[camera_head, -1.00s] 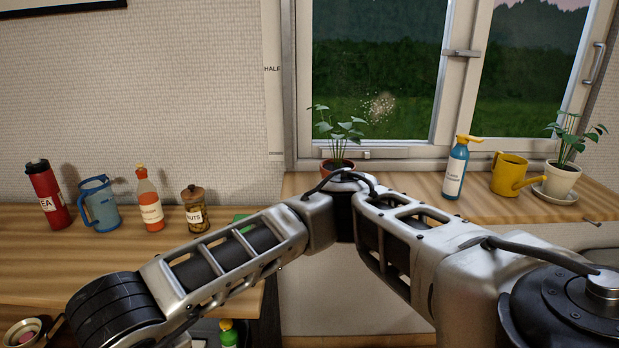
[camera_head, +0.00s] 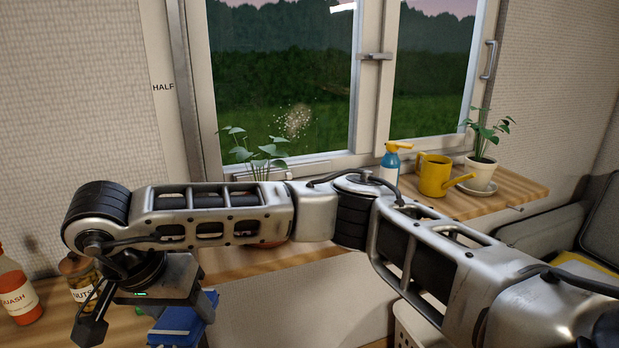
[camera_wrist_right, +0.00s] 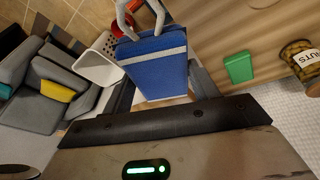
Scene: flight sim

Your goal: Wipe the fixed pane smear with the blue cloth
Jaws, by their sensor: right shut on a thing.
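The whitish speckled smear (camera_head: 293,121) is on the left window pane (camera_head: 280,60), above the plant on the sill. My right gripper (camera_head: 145,330) is at the lower left of the head view, below and left of the smear and well away from the glass. It is shut on the blue cloth (camera_head: 185,322), a folded block with a pale stripe. In the right wrist view the cloth (camera_wrist_right: 155,68) sits between the fingers (camera_wrist_right: 163,88). My left gripper is not in view.
My right arm passes in front of the potted plant (camera_head: 255,150). A blue spray bottle (camera_head: 392,165), yellow watering can (camera_head: 434,176) and second plant (camera_head: 482,150) stand on the sill to the right. A nuts jar (camera_head: 82,280) and squash bottle (camera_head: 17,290) stand near my gripper.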

